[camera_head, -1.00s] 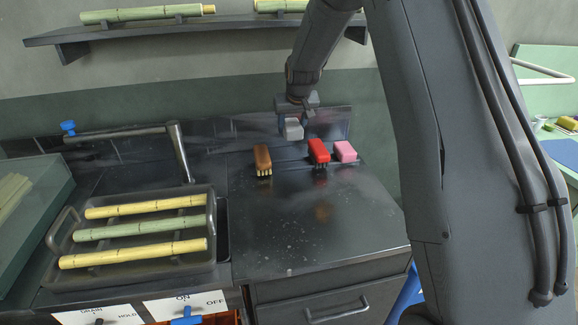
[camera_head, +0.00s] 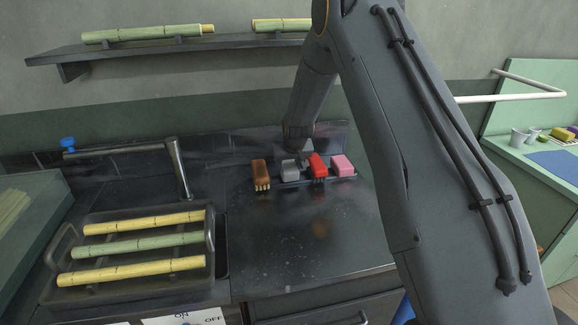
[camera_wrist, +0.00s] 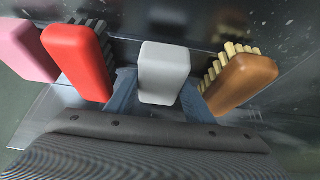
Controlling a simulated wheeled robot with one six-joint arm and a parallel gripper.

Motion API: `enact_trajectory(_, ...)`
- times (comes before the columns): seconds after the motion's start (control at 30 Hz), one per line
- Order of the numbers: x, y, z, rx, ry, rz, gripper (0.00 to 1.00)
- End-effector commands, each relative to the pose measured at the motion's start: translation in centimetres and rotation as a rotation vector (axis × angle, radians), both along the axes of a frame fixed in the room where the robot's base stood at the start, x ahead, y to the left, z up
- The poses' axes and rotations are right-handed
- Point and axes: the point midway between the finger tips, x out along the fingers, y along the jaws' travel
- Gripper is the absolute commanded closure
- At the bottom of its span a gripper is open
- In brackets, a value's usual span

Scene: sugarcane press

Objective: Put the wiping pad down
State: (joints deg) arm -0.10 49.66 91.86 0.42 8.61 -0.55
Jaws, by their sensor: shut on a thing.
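The wiping pad is a light grey block (camera_wrist: 164,72), gripped between the two blue-grey fingers of my gripper (camera_wrist: 160,95) in the wrist view. In the head view the grey pad (camera_head: 291,168) is low at the back of the dark counter, between the brown brush and the red brush. My gripper (camera_head: 297,157) is above and behind it, pointing down. I cannot tell whether the pad's underside touches the surface beneath it.
A brown brush (camera_head: 261,174) stands close on the pad's left. A red brush (camera_head: 317,166) and a pink block (camera_head: 342,165) stand close on its right. The counter front (camera_head: 310,235) is clear. A tray (camera_head: 130,288) with cane pieces lies left.

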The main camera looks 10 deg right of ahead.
Motion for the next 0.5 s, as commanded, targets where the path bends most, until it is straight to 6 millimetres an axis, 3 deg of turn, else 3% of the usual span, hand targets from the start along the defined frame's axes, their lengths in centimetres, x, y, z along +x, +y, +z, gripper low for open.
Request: enact_trajectory(0.5,0.02,-0.05,-0.86,0.000,0.000,0.000,0.70)
